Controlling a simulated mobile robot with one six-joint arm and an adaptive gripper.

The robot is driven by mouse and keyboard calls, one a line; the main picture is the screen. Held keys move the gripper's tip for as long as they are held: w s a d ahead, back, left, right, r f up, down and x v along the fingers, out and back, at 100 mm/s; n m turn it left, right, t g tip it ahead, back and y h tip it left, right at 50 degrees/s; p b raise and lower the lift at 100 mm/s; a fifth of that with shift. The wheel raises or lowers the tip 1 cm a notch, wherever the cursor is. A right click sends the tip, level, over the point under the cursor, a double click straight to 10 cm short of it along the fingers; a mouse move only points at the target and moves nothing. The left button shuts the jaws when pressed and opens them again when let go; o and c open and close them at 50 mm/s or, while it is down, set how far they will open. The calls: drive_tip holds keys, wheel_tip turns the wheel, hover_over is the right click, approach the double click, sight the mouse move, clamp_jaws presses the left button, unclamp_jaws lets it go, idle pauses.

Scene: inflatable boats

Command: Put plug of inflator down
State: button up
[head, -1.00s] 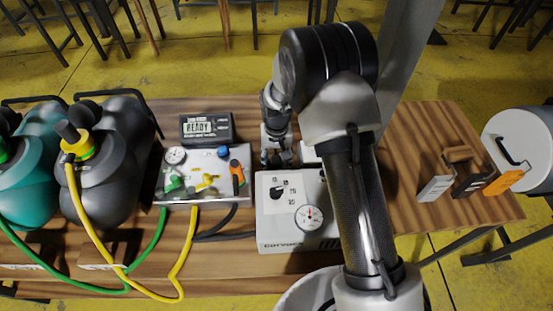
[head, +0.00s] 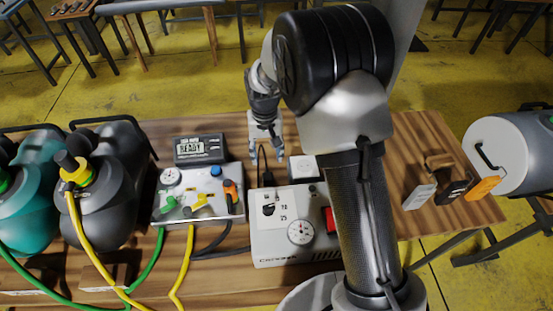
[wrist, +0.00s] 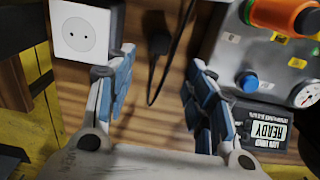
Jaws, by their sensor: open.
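The inflator's black plug (wrist: 158,45) lies on the wooden table in the wrist view, with a thin black cable running from it. It also shows small and dark behind the inflator in the head view (head: 267,180). My gripper (wrist: 150,82) is open and empty. Its two blue-padded fingers stand apart on either side of the plug's cable, and the plug is apart from them. In the head view my gripper (head: 267,157) hangs above the table. The inflator (head: 272,245) is a pale box with a gauge and a red switch.
A white socket box (wrist: 82,30) with empty holes stands beside the plug; it also shows in the head view (head: 303,163). A metal valve panel (head: 196,205) and a READY display (head: 199,149) stand left. Tanks (head: 105,190) stand far left. The table's right part has bare wood.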

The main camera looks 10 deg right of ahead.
drive_tip(key=s+d+r+t, duration=0.1)
drive_tip(key=s+d+r, duration=0.3)
drive_tip(key=r, duration=0.5)
drive_tip(key=s+d+r+t, duration=0.1)
drive_tip(key=s+d+r, duration=0.1)
drive_tip(key=s+r, duration=0.55)
drive_tip(key=s+d+r+t, duration=0.1)
drive_tip(key=s+d+r, duration=0.1)
drive_tip(key=s, duration=0.6)
drive_tip(key=s+d+r+t, duration=0.1)
drive_tip(key=s+r, duration=0.3)
drive_tip(key=s, duration=0.5)
drive_tip(key=shift+s+d+r+t, duration=0.2)
drive_tip(key=shift+s+d+t, duration=0.1)
drive_tip(key=shift+d, duration=0.6)
drive_tip(key=shift+w+a, duration=0.1)
